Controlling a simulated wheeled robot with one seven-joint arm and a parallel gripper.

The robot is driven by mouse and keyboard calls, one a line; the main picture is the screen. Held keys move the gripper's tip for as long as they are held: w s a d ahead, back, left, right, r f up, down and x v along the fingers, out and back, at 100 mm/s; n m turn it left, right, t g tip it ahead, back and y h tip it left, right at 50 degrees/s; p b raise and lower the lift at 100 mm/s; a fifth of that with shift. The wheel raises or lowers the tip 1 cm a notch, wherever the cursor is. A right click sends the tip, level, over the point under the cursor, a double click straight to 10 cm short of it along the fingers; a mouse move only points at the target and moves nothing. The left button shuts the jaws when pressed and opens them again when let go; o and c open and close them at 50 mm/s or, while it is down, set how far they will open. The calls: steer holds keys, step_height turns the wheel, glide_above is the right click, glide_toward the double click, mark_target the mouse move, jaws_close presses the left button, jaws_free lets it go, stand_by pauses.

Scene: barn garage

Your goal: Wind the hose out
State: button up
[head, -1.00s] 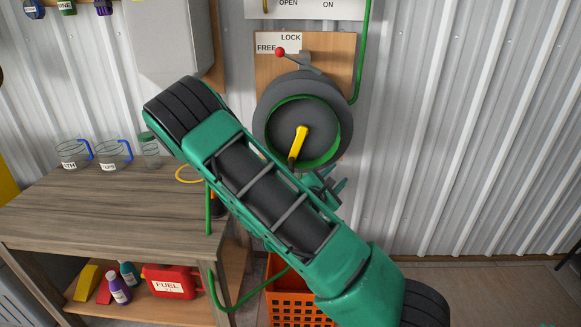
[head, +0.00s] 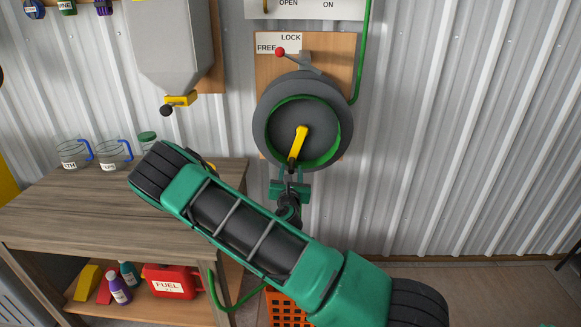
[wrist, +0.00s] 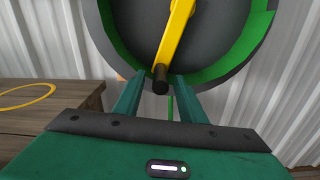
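The hose reel (head: 277,130) is a grey drum with a green rim, mounted on a wooden board on the wall. Its yellow crank (head: 300,141) points down, with a dark knob at its lower end. The red-tipped lever (head: 280,52) above the reel is at the FREE side of the FREE/LOCK plate. My gripper (head: 289,172) is just below the crank. In the wrist view my gripper (wrist: 160,78) is open, its fingers on either side of the dark knob (wrist: 161,79). I cannot tell whether they touch it. The green hose (head: 237,300) hangs in a loop beside the bench.
An orange crate (head: 285,308) stands on the floor below the reel, partly behind my arm. A wooden bench (head: 90,212) is at the left, with jars (head: 112,155) on top and a red fuel can (head: 168,281) on its shelf. The wall at the right is clear.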

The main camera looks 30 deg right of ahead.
mark_target(292, 164)
steer(key=shift+x, duration=2.35)
steer(key=shift+d, duration=0.1)
jaws_close()
